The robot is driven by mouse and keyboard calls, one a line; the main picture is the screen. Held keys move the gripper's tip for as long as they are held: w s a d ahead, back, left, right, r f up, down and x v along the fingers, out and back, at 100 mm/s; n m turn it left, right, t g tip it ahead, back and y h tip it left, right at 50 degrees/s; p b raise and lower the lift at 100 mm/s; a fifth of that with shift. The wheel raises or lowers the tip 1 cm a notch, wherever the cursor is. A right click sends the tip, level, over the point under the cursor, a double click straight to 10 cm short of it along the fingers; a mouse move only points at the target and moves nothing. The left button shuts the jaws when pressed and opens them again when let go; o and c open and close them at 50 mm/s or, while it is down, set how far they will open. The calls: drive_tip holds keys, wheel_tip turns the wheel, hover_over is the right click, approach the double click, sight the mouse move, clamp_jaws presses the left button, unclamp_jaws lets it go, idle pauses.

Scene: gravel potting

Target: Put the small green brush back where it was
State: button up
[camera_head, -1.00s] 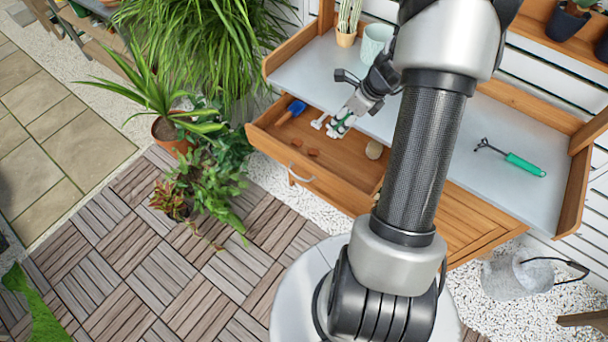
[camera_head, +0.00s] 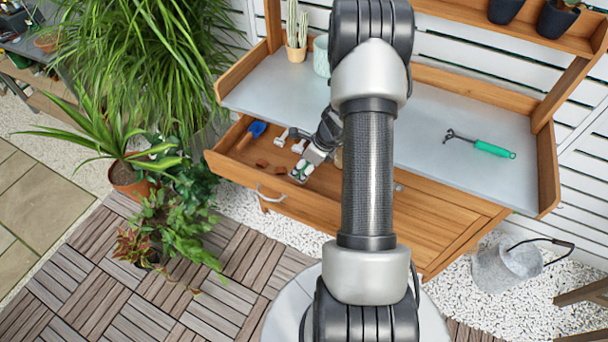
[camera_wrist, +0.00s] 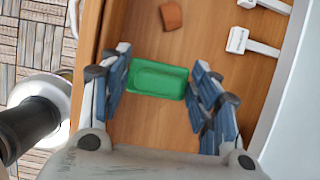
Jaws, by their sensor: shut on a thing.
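The small green brush (camera_wrist: 158,80) is held between the two fingers of my gripper (camera_wrist: 160,62) in the wrist view. Its green block lies crosswise between the blue-padded fingertips; its underside is hidden. Below it is the wooden floor of the open drawer (camera_wrist: 150,125). In the head view my gripper (camera_head: 303,170) is over the drawer (camera_head: 236,171), near its front edge, right of the terracotta pieces. Only bits of green show there. I cannot tell whether the brush touches the drawer floor.
In the drawer are a blue scoop (camera_head: 252,131), terracotta pieces (camera_wrist: 171,16) and white T-shaped pieces (camera_wrist: 250,43). The grey worktop (camera_head: 430,125) above holds a green-handled tool (camera_head: 493,150), a cactus pot (camera_head: 296,53) and a pale green pot (camera_head: 321,58). My arm hides the drawer's right part.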

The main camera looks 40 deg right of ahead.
drive_tip(key=shift+f+b, duration=0.65)
drive_tip(key=shift+f, duration=1.1)
drive_tip(key=shift+f, duration=0.2)
drive_tip(key=o, duration=0.8)
drive_tip(key=shift+o, duration=0.2)
drive_tip(key=shift+r, duration=0.1)
